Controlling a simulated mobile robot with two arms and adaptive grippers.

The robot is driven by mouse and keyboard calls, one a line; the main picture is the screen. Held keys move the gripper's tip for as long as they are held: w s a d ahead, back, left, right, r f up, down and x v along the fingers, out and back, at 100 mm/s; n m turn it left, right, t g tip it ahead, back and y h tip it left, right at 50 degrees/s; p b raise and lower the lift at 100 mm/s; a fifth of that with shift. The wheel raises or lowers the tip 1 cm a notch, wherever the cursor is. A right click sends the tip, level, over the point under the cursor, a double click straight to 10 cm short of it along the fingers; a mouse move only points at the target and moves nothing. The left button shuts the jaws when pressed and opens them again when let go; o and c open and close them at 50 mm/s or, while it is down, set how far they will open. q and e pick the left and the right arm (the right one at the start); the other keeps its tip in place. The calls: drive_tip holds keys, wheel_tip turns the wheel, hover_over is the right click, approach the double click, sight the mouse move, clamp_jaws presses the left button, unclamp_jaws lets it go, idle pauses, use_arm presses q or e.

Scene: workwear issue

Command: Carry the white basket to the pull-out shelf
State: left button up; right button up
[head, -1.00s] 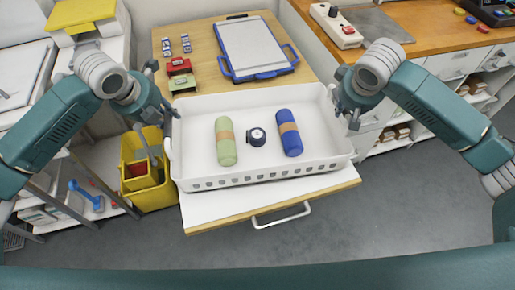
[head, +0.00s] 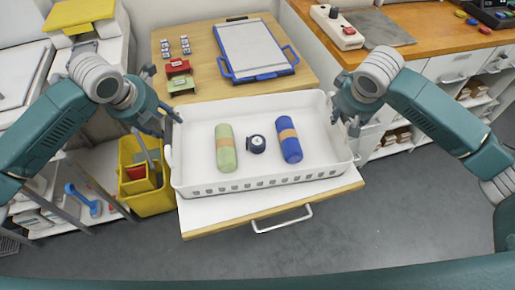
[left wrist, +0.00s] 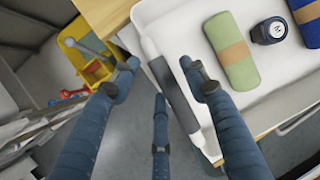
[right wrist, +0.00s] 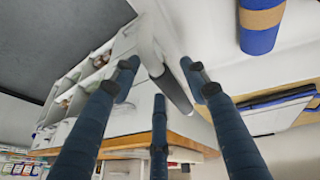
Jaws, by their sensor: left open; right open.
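The white basket (head: 215,188) rests level on the pull-out shelf (head: 222,215), whose white top shows in front of the basket. The basket holds a green roll (head: 226,158), a small dark round item (head: 256,144) and a blue roll (head: 290,150). My left gripper (head: 168,118) is open at the basket's left end. In the left wrist view a grey handle bar (left wrist: 172,88) lies between its spread fingers. My right gripper (head: 346,118) is open at the right end. In the right wrist view another grey handle bar (right wrist: 174,92) shows between its fingers.
A blue-edged clipboard (head: 253,48), a red item (head: 177,66) and a green item (head: 181,86) lie on the wooden top behind the basket. A yellow bucket (head: 150,202) stands at the left. The grey floor (head: 400,220) in front and to the right is clear.

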drive_tip(key=shift+r, duration=0.2)
use_arm(q)
drive_tip(key=v, duration=1)
drive_tip(key=shift+r, duration=0.35)
use_arm(e)
drive_tip(key=v, duration=1.1)
drive_tip(key=shift+s+r, duration=0.2)
drive_tip(key=shift+r, duration=0.1)
use_arm(q)
drive_tip(key=shift+s, duration=0.1)
use_arm(e)
drive_tip(key=shift+a, duration=0.1)
